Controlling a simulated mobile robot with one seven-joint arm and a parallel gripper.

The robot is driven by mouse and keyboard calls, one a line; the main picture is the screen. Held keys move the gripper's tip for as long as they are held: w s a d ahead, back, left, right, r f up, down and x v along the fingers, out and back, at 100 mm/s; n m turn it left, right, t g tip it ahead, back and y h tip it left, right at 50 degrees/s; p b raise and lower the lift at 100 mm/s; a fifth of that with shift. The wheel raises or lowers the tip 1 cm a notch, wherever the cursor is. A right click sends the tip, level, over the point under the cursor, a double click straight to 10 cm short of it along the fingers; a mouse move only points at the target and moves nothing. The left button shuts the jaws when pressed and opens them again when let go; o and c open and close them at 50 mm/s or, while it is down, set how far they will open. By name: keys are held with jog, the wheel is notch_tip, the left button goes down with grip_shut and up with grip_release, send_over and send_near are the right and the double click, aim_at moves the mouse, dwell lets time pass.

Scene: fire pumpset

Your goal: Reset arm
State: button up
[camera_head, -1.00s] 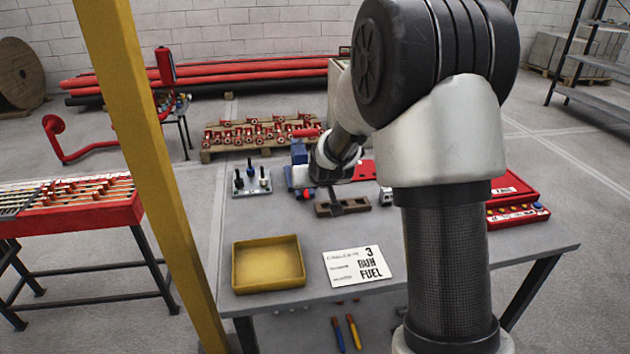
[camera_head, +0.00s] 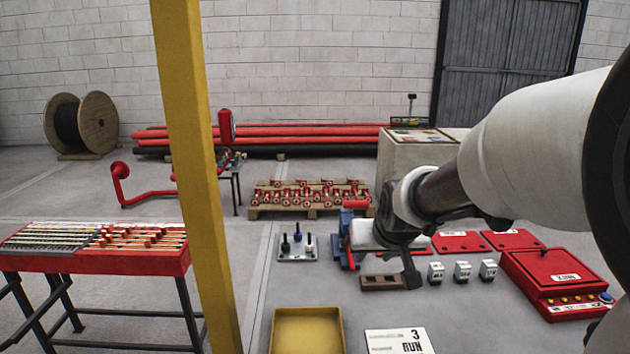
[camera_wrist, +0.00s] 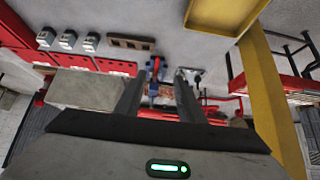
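My arm comes in from the right edge of the head view and reaches left over the table. My gripper (camera_head: 408,268) hangs above the table near a brown slotted block (camera_head: 383,283). In the wrist view, my gripper's (camera_wrist: 157,84) two dark fingers stand apart with nothing held between them. The block also shows in the wrist view (camera_wrist: 131,43), beyond the fingers. A blue and red vise (camera_head: 350,234) stands just left of my gripper in the head view; part of it is hidden behind the gripper.
A yellow post (camera_head: 197,180) stands left of the table. A yellow tray (camera_head: 307,316) and a white card (camera_head: 398,341) lie at the front. Three small grey boxes (camera_head: 462,271) and a red case (camera_head: 560,280) are at right. A red rack table (camera_head: 95,257) stands at left.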

jog(key=s+r+g, duration=0.1)
jog(key=s+r, duration=0.1)
jog(key=s, duration=1.1)
jog(key=s+r+g, duration=0.1)
jog(key=s+r, duration=0.1)
jog(key=s, duration=1)
notch_tip(320, 180, up, 15)
jog(key=p, duration=1.5)
jog(key=shift+r, duration=0.15)
